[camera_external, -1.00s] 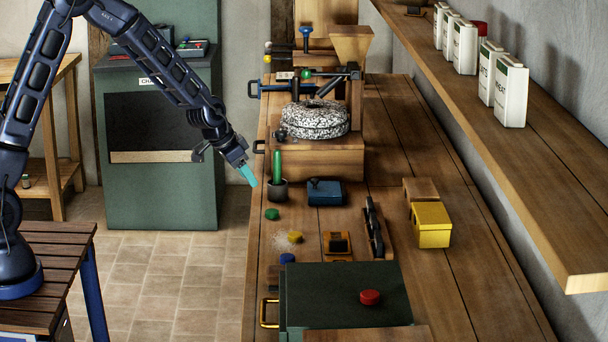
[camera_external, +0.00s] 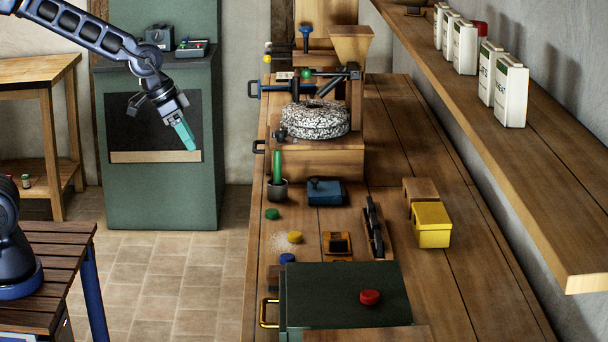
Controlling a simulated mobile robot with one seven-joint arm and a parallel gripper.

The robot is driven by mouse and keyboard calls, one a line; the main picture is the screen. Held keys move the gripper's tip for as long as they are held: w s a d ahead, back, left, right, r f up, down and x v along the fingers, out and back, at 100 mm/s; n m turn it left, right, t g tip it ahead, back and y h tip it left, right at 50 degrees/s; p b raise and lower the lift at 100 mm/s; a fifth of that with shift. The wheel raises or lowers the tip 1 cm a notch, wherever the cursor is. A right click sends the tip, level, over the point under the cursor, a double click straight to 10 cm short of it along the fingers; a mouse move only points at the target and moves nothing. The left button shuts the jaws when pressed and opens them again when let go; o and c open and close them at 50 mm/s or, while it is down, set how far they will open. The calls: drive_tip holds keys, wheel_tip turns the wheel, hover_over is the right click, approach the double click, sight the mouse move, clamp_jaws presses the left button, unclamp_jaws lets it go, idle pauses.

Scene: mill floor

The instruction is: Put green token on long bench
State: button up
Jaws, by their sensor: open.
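The green token (camera_external: 272,213) is a small round disc lying on the left part of the long wooden bench (camera_external: 445,265), just below a dark cup. My gripper (camera_external: 187,140), with teal fingers, hangs in the air left of the bench, in front of the green cabinet in the picture. It is open and looks empty. It is above and to the left of the green token, well apart from it. The gap between the fingers is hard to make out.
A yellow token (camera_external: 295,237) and a blue token (camera_external: 287,258) lie below the green one. A red token (camera_external: 369,297) is on the dark green box (camera_external: 340,275). The dark cup (camera_external: 277,190) holds a green stick. The millstone (camera_external: 315,120) stands behind. A shelf (camera_external: 545,160) overhangs at right.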

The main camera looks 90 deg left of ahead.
drive_tip(key=s+d+r, duration=0.1)
drive_tip(key=s+d, duration=0.3)
drive_tip(key=s, duration=0.4)
drive_tip(key=s+d+r+m, duration=0.1)
drive_tip(key=s+d, duration=0.3)
drive_tip(key=s, duration=0.4)
drive_tip(key=s+d+r, duration=0.2)
drive_tip(key=s+d, duration=0.2)
drive_tip(key=s, duration=0.4)
drive_tip(key=shift+s+r+m+g, duration=0.3)
drive_tip(key=shift+r+m+g, duration=0.1)
